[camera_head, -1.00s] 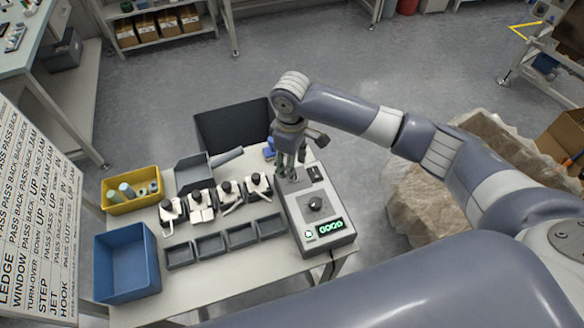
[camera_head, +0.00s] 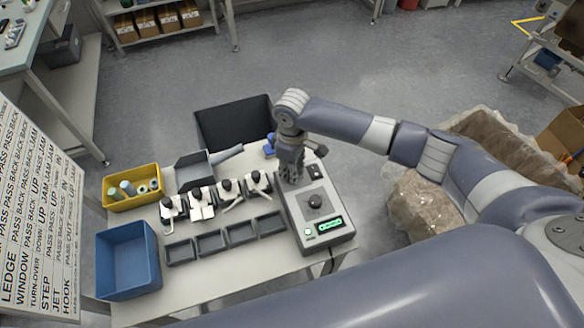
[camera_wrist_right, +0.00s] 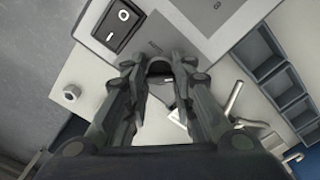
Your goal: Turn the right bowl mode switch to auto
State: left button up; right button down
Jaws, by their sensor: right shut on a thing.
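The grey control box (camera_head: 340,236) stands at the right end of the table, with a black dial (camera_head: 315,202) and a lit green display (camera_head: 330,225) on its top. My right gripper (camera_head: 290,178) points down at the far-left part of the box top. In the right wrist view my right gripper (camera_wrist_right: 159,68) has its fingers closed around a small dark piece at the panel edge, apparently the mode switch. The fingers hide most of it, and its setting cannot be read. A black rocker switch (camera_wrist_right: 125,27) lies beside the fingers. My left gripper is not in view.
Left of the box stand several white-and-black assemblies (camera_head: 202,205) and a row of small grey trays (camera_head: 210,244). A yellow bin (camera_head: 133,206), a blue bin (camera_head: 126,292) and a black bin (camera_head: 232,143) are around the table.

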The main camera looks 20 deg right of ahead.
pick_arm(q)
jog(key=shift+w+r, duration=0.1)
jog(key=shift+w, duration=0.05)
pick_arm(e)
jog(key=shift+r+n+p, duration=0.1)
jog(key=shift+n+p, duration=0.2)
jog(key=shift+n, duration=0.1)
jog(key=shift+n+p, duration=0.3)
jog(key=shift+n, duration=0.4)
jog(key=n+p, duration=0.1)
jog(key=n, duration=0.1)
jog(key=shift+n, duration=0.3)
jog(key=n, duration=0.3)
jog(key=shift+w+n+p, duration=0.1)
jog(key=shift+n+p, duration=0.2)
jog(key=n, duration=0.4)
jog(key=shift+n, duration=0.3)
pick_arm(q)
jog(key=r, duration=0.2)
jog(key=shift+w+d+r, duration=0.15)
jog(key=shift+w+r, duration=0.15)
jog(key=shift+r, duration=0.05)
pick_arm(e)
jog(key=n, duration=0.4)
jog(key=shift+n, duration=0.4)
